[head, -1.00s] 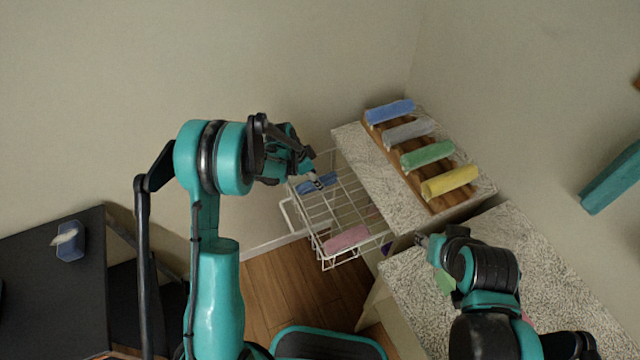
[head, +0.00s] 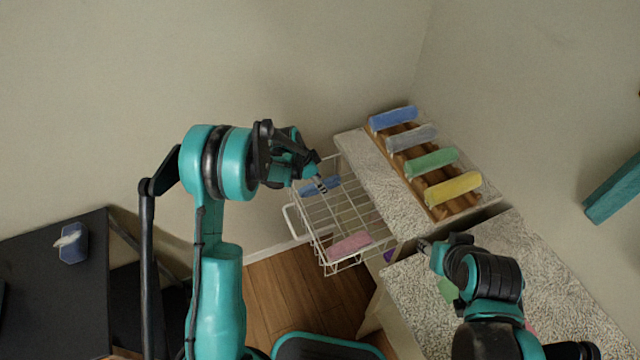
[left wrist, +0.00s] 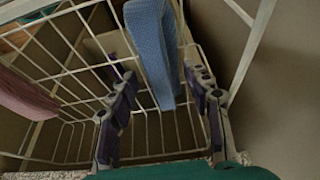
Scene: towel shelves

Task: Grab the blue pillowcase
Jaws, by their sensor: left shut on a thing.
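The blue pillowcase (head: 326,184) is a folded blue cloth in the back part of the white wire basket (head: 313,233). In the left wrist view the pillowcase (left wrist: 153,48) stands out as a long blue strip running between the two fingers. My left gripper (head: 319,181) reaches down into the basket from the left and is shut on the pillowcase. Its fingers (left wrist: 163,84) lie on either side of the cloth; the exact contact is hard to see. My right gripper (head: 424,246) is over the speckled counter at the right, too small to tell its opening.
A pink cloth (head: 350,244) lies at the basket's front. A black table (head: 40,270) stands at left.

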